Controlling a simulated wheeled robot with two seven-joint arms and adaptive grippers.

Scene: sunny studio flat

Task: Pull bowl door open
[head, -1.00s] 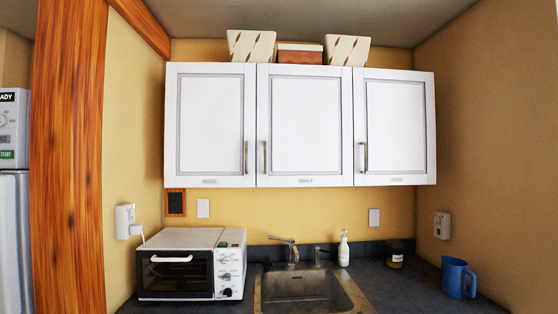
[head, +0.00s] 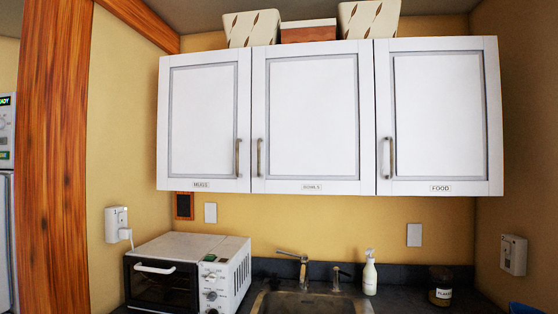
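The white wall cabinet has three shut doors side by side. The middle door (head: 312,115) carries a small label that seems to read BOWLS (head: 312,187), and its metal handle (head: 260,157) is upright at its left edge. The left door (head: 203,115) is labelled MUGS, with its handle (head: 238,157) at its right edge. The right door (head: 440,115) is labelled FOOD, with its handle (head: 388,158) at its left edge. Neither of my grippers shows in the head view.
Below the cabinet, a white toaster oven (head: 190,268) stands left of the sink (head: 312,303) and its faucet (head: 300,268). A soap bottle (head: 370,273) and a dark jar (head: 440,287) stand to the right. Baskets (head: 252,29) sit on top. A wooden post (head: 55,150) stands at the left.

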